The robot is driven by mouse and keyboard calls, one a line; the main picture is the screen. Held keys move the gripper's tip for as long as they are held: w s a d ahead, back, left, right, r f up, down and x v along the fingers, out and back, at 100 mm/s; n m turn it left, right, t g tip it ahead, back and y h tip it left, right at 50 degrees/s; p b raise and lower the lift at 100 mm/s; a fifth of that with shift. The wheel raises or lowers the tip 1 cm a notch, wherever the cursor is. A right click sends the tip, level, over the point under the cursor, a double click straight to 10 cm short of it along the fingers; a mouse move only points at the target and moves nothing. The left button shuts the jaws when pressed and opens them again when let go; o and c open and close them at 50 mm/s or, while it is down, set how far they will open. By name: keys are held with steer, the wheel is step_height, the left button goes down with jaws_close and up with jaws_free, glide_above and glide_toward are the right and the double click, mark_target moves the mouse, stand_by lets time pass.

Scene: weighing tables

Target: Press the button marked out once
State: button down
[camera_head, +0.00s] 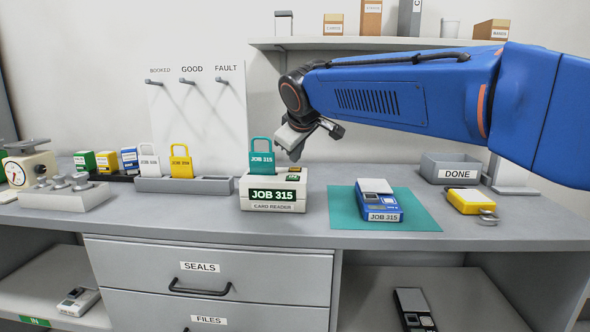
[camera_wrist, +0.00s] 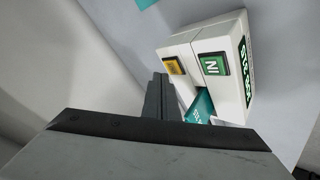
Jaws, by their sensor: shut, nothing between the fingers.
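The card reader (camera_head: 274,207) is a white box on the bench with a dark display reading JOB 315. A teal JOB 315 tag (camera_head: 262,157) stands upright in it. On its right top are an amber button (camera_head: 295,169) and, nearer the front, a green button (camera_head: 292,178). In the wrist view the green button (camera_wrist: 213,64) reads IN; the amber button (camera_wrist: 173,66) beside it has small lettering I cannot read clearly. My gripper (camera_head: 295,156) is shut and empty, above and behind the buttons. In the wrist view its fingertips (camera_wrist: 160,82) appear just below the amber button, apparently apart from it.
A tag rack (camera_head: 190,185) with white and yellow tags stands left of the reader. A blue JOB 315 device (camera_head: 377,205) lies on a teal mat (camera_head: 425,218) to the right. A grey DONE tray (camera_head: 436,167) and a yellow device (camera_head: 468,201) are further right. A shelf (camera_head: 350,42) hangs above.

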mark_target(296, 169)
steer(key=shift+f, duration=0.2)
stand_by(0.4)
steer(key=shift+f, duration=0.25)
steer(key=shift+f, duration=0.35)
stand_by(1.0)
steer(key=shift+r, duration=0.8)
steer(key=shift+r, duration=0.1)
steer(key=shift+r, duration=2.4)
steer(key=shift+s, duration=0.15)
